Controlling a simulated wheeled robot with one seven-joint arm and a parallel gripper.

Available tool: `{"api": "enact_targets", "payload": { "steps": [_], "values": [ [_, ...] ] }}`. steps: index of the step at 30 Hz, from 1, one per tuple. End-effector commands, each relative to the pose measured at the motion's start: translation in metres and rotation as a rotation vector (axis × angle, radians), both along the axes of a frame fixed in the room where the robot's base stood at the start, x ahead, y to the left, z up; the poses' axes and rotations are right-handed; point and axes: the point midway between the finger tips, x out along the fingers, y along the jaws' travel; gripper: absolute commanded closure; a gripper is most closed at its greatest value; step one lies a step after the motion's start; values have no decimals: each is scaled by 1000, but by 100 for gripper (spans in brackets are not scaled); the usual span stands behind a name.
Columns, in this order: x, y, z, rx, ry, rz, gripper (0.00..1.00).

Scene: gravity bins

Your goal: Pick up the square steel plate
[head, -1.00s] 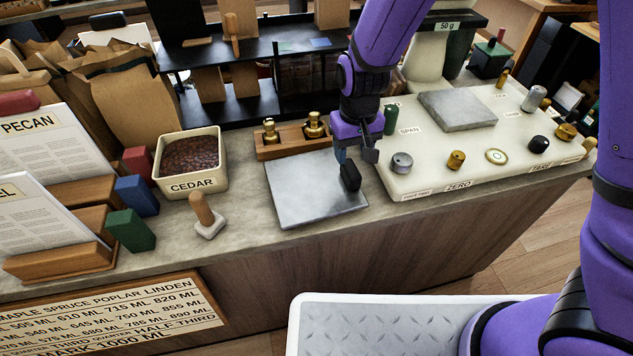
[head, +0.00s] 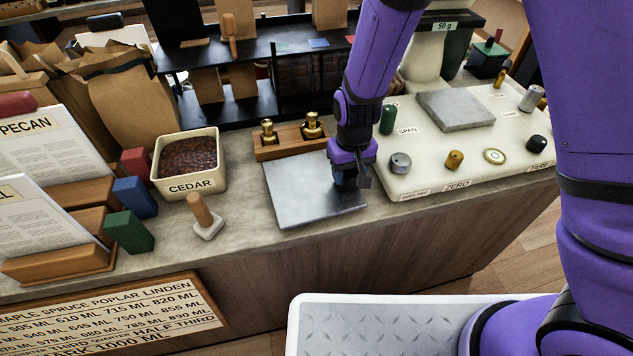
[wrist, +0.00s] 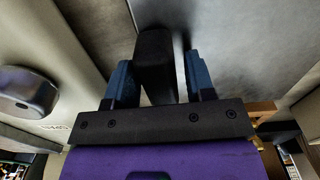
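The square steel plate (head: 305,200) lies flat on the counter in the head view, left of the white scale console. It also shows in the wrist view (wrist: 250,50). Its upright black handle (wrist: 155,62) stands at the plate's right side and shows between my blue fingers in the wrist view; in the head view my gripper hides it. My gripper (head: 348,180) points down at the plate's right edge. Its fingers (wrist: 158,82) stand either side of the handle, with a narrow gap at the right finger, so it looks open around the handle.
The white console (head: 410,182) with knobs and a grey square slab (head: 455,110) is close on the right. A wooden block with brass weights (head: 290,143) stands behind the plate. A cedar bin (head: 219,185) and a wooden-handled stamp (head: 206,228) are left.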

Motion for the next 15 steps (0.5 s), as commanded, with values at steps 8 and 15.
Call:
{"api": "enact_targets", "payload": {
  "steps": [8, 15],
  "values": [
    [0, 0, 0, 0, -1, 0, 99],
    [0, 0, 4, 1, -2, 0, 99]
  ]
}}
